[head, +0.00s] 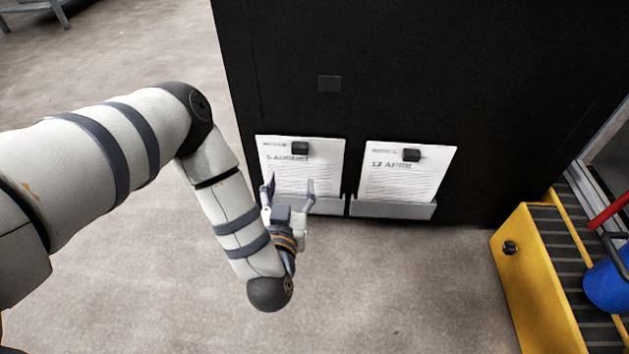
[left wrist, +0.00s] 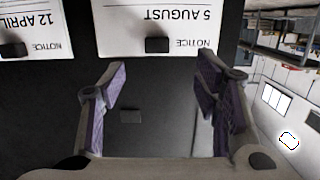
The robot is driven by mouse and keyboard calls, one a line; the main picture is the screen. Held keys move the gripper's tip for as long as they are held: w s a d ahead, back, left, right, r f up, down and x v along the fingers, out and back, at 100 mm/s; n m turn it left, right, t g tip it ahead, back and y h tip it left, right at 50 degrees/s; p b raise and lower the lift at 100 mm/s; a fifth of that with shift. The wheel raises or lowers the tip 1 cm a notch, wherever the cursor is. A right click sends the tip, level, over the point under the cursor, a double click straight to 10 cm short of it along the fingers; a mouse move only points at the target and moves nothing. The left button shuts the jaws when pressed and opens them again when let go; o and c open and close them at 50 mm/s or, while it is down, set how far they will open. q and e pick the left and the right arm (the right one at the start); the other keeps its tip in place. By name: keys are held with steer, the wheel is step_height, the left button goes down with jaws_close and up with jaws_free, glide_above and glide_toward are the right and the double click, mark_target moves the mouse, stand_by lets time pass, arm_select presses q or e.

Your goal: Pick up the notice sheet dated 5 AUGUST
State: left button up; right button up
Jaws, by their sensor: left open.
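The notice sheet dated 5 AUGUST (head: 325,153) is white with printed lines and stands against a black panel, under a black clip (head: 300,148), its lower edge in a grey holder. It also shows upside down at the top of the left wrist view (left wrist: 190,40). A second sheet dated 12 APRIL (head: 400,180) stands to its right in the head view. My left gripper (head: 289,183) is open and empty, in front of the lower part of the 5 AUGUST sheet. Its fingers hide part of that sheet. Whether they touch it I cannot tell. My right gripper is not in view.
The black panel (head: 400,70) rises behind both sheets. The 12 APRIL sheet has its own black clip (head: 411,155) and grey holder (head: 392,209). A yellow step unit (head: 530,270) and a blue cylinder (head: 606,285) stand at the right. The floor in front is clear.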

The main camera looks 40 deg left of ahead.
arm_select(q)
steer(key=b, duration=0.5)
glide_toward(299, 157)
steer(key=w+a, duration=0.1)
steer(key=w, duration=0.1)
steer(key=w+a+r, duration=0.1)
steer(key=w+a, duration=0.1)
steer(key=w, duration=0.1)
steer(key=shift+w+r, duration=0.2)
steer(key=shift+w, duration=0.1)
steer(key=shift+w+a, duration=0.1)
steer(key=shift+w, duration=0.15)
steer(key=shift+r, duration=0.15)
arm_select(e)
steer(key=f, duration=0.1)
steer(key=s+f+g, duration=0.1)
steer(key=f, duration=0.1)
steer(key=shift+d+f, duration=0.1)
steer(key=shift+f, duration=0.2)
arm_select(q)
jaws_close()
